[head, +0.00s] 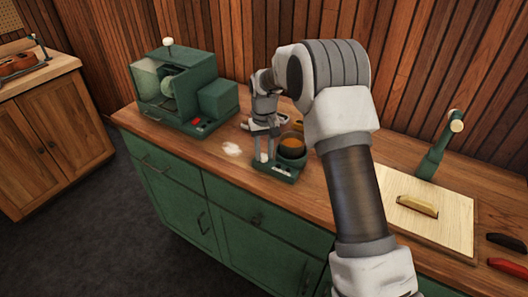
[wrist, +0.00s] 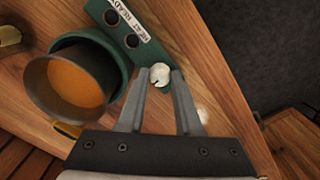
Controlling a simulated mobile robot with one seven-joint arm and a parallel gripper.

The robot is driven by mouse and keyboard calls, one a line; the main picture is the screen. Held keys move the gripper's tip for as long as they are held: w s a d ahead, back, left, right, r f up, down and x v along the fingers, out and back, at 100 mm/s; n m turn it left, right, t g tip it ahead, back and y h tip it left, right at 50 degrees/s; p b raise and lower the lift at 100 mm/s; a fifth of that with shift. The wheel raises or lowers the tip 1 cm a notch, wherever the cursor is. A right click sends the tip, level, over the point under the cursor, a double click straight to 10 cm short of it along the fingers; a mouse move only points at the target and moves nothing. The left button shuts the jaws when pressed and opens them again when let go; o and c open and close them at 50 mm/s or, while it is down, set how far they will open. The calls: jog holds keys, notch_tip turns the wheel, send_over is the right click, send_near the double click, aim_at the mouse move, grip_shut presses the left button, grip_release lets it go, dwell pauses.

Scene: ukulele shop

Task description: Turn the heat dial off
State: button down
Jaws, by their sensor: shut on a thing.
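The heat dial (wrist: 160,76) is a small white round knob with a dark mark, on the green base (wrist: 120,45) of a glue pot heater. My gripper (wrist: 160,73) is shut on the dial, with one finger on each side of it. In the head view my gripper (head: 264,157) points down at the left of the heater base (head: 283,174), and the dial is not clearly visible there. A dark pot (wrist: 50,85) with amber contents stands on the base beside the gripper. A label reading "HEAT READY" lies near two dark round lamps.
A green machine (head: 180,88) stands on the wooden counter to the left. A white patch (head: 232,149) lies on the counter left of the heater. A pale board (head: 440,222) with a small yellowish block, and a green clamp-like stand (head: 437,148), are to the right.

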aim_at(264, 155)
jog(key=c, duration=0.6)
grip_release()
notch_tip(264, 155, up, 18)
jog(key=shift+f+p, duration=0.25)
jog(key=shift+p, duration=0.05)
